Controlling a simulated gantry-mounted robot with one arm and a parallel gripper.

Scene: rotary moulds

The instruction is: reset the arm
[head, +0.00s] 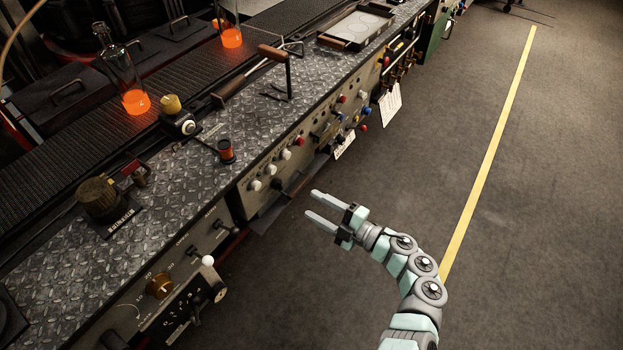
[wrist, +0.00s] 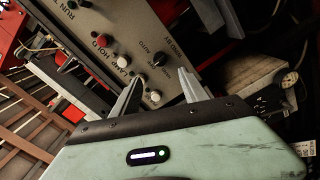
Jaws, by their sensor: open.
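My gripper (head: 314,205) is open, with its two grey fingers apart and nothing between them. In the head view it hangs over the floor in front of the long metal console (head: 225,210), pointing left toward its control face. My jointed arm reaches up from the bottom right and bends left to the gripper. In the wrist view my gripper (wrist: 157,85) also shows spread and empty, with a panel (wrist: 140,45) of knobs and switches beyond the fingertips. I cannot tell the exact gap to the panel.
A lever box with a white knob (head: 207,261) juts from the front. The grey floor (head: 530,200) is clear around a yellow line (head: 490,155).

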